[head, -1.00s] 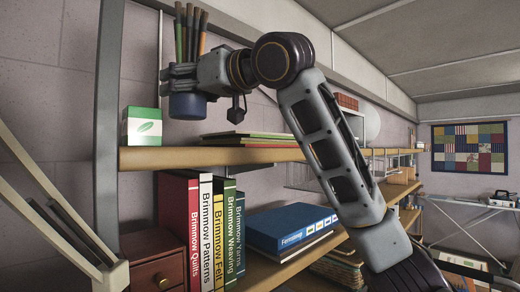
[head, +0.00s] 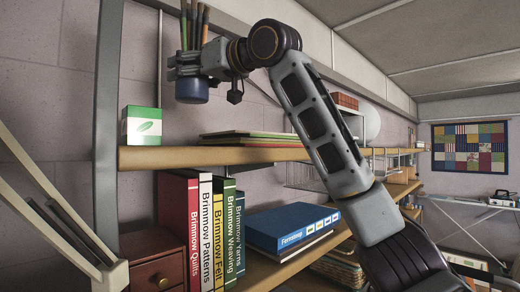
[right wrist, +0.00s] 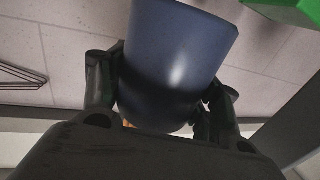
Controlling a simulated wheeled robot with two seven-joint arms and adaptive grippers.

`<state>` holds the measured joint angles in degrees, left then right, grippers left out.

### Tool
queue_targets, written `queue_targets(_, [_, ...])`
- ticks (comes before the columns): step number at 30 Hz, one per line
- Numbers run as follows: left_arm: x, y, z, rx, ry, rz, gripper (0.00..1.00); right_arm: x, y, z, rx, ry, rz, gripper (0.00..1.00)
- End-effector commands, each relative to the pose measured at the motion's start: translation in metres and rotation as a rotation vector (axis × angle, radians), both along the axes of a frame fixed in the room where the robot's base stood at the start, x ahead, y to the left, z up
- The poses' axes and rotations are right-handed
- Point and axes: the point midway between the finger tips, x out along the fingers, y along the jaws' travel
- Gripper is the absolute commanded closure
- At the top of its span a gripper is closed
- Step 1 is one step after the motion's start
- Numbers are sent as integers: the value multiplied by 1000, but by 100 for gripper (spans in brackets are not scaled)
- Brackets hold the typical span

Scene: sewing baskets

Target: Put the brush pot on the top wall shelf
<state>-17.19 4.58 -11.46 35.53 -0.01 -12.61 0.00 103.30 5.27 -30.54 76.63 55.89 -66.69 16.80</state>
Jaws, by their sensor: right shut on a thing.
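The brush pot (head: 192,90) is a dark blue cup with several brushes (head: 195,25) standing up in it. My right gripper (head: 187,68) is shut on it and holds it upright in the air above the top wall shelf (head: 190,158), with a clear gap below. In the right wrist view the blue pot (right wrist: 178,55) sits between the two dark fingers (right wrist: 160,95). The wooden top shelf has bare board between the green-and-white box and a stack of flat books. My left gripper is not in view.
The green-and-white box (head: 142,126) stands at the shelf's left end, by a grey upright (head: 107,120). Flat green and yellow books (head: 250,138) lie to the right.

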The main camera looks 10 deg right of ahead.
Motion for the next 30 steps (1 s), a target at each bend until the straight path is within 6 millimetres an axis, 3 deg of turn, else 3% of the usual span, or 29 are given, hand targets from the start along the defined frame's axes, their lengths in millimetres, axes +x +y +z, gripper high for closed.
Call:
queue_targets(8, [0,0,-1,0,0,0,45,0,-1,-9,1,-1,0,69])
queue_targets(21, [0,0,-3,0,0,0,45,0,-1,-55,1,-1,0,69])
queue_targets(30, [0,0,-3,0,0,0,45,0,0,-58,1,-1,0,69])
